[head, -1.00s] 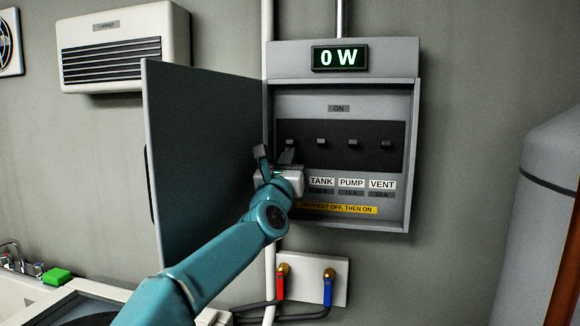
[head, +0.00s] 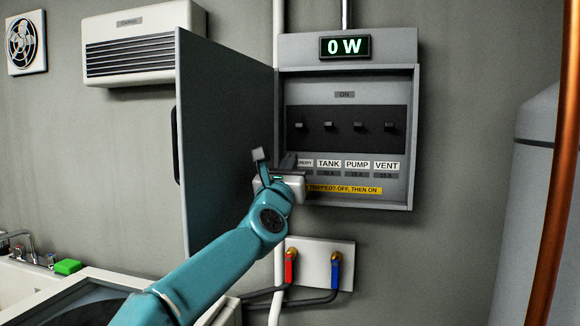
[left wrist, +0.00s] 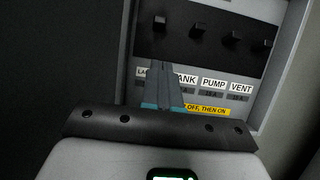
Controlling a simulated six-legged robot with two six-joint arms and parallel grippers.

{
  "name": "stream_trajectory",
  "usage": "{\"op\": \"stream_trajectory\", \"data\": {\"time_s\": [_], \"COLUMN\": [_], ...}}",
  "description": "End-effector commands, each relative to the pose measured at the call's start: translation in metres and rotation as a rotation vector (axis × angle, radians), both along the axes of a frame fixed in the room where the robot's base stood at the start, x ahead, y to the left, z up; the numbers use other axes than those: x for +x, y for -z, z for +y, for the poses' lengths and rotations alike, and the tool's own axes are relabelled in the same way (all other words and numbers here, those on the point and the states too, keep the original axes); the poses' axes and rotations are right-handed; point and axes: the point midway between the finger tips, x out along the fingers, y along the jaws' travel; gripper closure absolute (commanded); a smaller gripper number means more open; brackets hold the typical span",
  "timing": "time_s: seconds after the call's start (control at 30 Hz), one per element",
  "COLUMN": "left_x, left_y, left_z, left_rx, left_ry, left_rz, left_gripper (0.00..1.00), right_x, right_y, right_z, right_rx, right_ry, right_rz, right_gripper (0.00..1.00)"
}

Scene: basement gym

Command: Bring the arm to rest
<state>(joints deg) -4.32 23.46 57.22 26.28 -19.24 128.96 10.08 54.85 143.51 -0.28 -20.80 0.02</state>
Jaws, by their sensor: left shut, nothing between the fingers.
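My left arm (head: 222,262) reaches up from the bottom of the head view. Its gripper (head: 275,160) is shut and empty, in front of the lower left part of the breaker box (head: 415,160), below the switches. In the left wrist view the fingers (left wrist: 166,72) lie together and partly cover the first label. No contact with the box is visible. A row of several dark switches (head: 358,127) runs across the panel, all at a similar height. The display (head: 345,47) reads 0 W. My right gripper is not in view.
The box's grey door (head: 225,130) stands open to the left, close beside the gripper. A grey tank (head: 530,200) and a copper pipe (head: 556,180) stand at the right.

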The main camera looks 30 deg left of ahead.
Motion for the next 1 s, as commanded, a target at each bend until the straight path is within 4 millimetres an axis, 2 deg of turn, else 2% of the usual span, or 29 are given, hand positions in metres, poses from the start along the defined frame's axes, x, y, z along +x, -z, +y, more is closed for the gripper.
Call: {"op": "stream_trajectory", "data": {"time_s": [0.47,0.57,0.67,0.77,0.8,0.83,0.87,0.9,0.97,1.0], "left_x": [0.002,0.011,0.037,0.063,0.07,0.075,0.077,0.08,0.079,0.075], "left_y": [-0.001,0.013,0.061,0.136,0.169,0.194,0.219,0.253,0.303,0.336], "left_z": [0.002,0.01,0.01,0.0,-0.005,-0.01,-0.014,-0.021,-0.031,-0.038], "left_rx": [0.0,0.001,0.005,0.021,0.032,0.04,0.053,0.08,0.132,0.174], "left_ry": [-0.002,-0.015,-0.013,0.008,0.02,0.03,0.039,0.051,0.073,0.09], "left_rz": [-0.001,0.027,0.116,0.256,0.319,0.365,0.413,0.477,0.576,0.642], "left_gripper": [1.0,1.0,1.0,1.0,1.0,1.0,1.0,1.0,1.0,1.0], "right_x": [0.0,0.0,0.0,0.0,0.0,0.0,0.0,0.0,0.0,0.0], "right_y": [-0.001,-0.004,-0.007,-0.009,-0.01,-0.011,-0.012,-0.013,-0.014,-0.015], "right_z": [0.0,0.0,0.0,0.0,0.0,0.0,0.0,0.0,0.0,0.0], "right_rx": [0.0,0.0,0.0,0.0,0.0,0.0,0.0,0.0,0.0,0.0], "right_ry": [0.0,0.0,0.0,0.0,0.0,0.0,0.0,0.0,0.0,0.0], "right_rz": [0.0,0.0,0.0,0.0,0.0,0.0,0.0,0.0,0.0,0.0], "right_gripper": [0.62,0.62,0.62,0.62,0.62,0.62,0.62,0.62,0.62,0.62]}}
